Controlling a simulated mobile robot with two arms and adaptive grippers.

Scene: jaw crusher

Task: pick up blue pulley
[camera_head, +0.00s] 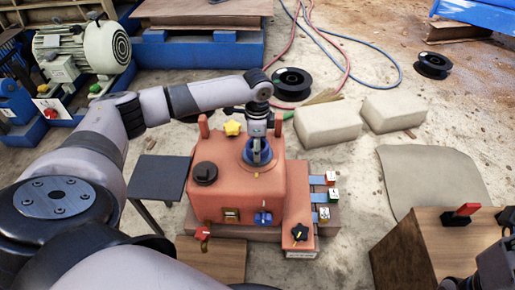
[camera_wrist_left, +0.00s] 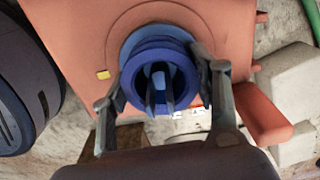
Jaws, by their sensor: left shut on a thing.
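The blue pulley (camera_head: 250,157) is on the orange jaw crusher (camera_head: 268,192), partly hidden by my gripper in the head view. The left wrist view shows the pulley (camera_wrist_left: 160,78) as a round, grooved blue part with a central hub, in front of the orange housing. My left gripper (camera_head: 258,158) reaches down to it from above. In the wrist view the left gripper (camera_wrist_left: 160,85) has one finger on each side of the pulley and is shut on it. I cannot tell whether the pulley is clear of the housing.
A yellow star knob (camera_head: 233,128), a black knob (camera_head: 205,173) and a blue knob (camera_head: 263,218) sit on the crusher. A dark side table (camera_head: 160,177) stands left. Pale blocks (camera_head: 328,124) and black spools (camera_head: 292,84) lie on the floor behind. A wooden box (camera_head: 425,262) stands right.

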